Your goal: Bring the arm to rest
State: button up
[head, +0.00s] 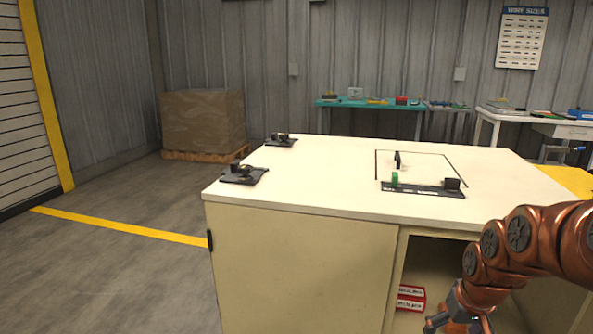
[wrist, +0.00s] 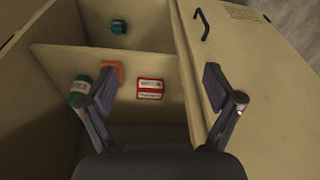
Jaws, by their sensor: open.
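My arm (head: 517,238) is copper-coloured and bent at the right of the head view, in front of the cabinet. My gripper (head: 452,318) hangs low at the cabinet's open front, partly cut off by the bottom edge. In the wrist view my gripper (wrist: 168,88) is open, with its two fingers wide apart and nothing between them that it holds. Beyond the fingers is the cabinet's inside, with a red and white box (wrist: 150,89) seen between them, apart from both. The box also shows in the head view (head: 410,298).
Inside the cabinet are a green cylinder (wrist: 80,92), an orange block (wrist: 112,72) and a teal item (wrist: 118,27). An open door with a black handle (wrist: 202,24) is at right. The white tabletop (head: 320,178) bears two dark stands (head: 243,173) (head: 281,140) and a labelled black strip (head: 423,190).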

jog(key=s+a+r+g+p, duration=0.2)
jog(key=s+a+r+p, duration=0.7)
jog(key=s+r+p, duration=0.1)
jog(key=s+a+r+n+g+p, duration=0.1)
jog(key=s+a+r+g+p, duration=0.1)
jog(key=s+a+r+p, duration=0.7)
jog(key=s+r+p, duration=0.1)
jog(key=s+r, duration=0.3)
jog(key=shift+n, duration=0.3)
